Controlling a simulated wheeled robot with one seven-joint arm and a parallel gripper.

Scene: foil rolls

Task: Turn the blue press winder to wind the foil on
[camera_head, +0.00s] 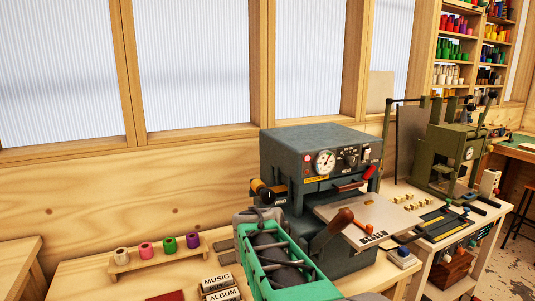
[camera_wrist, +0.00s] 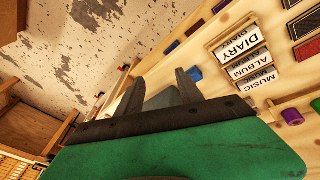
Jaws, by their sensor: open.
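The blue-grey press (camera_head: 318,150) stands on the bench, with a dial and switches on its front. Its winder (camera_head: 262,189), a dark knob with a yellow-orange part beside it, sticks out at the left side. My green arm covers the lower left of the press in the head view, and my fingertips cannot be made out there. In the wrist view my gripper (camera_wrist: 160,92) has its two dark fingers apart. A grey-teal surface (camera_wrist: 161,99) shows between them; I cannot tell whether it is part of the press. No winder is clearly visible in the wrist view.
A wooden rack (camera_head: 158,259) holds several coloured foil rolls at the left. Label blocks reading MUSIC and ALBUM (camera_head: 220,289) lie in front of it. A wooden-handled lever (camera_head: 340,222) stands close to my arm. An olive press (camera_head: 452,155) stands on the right.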

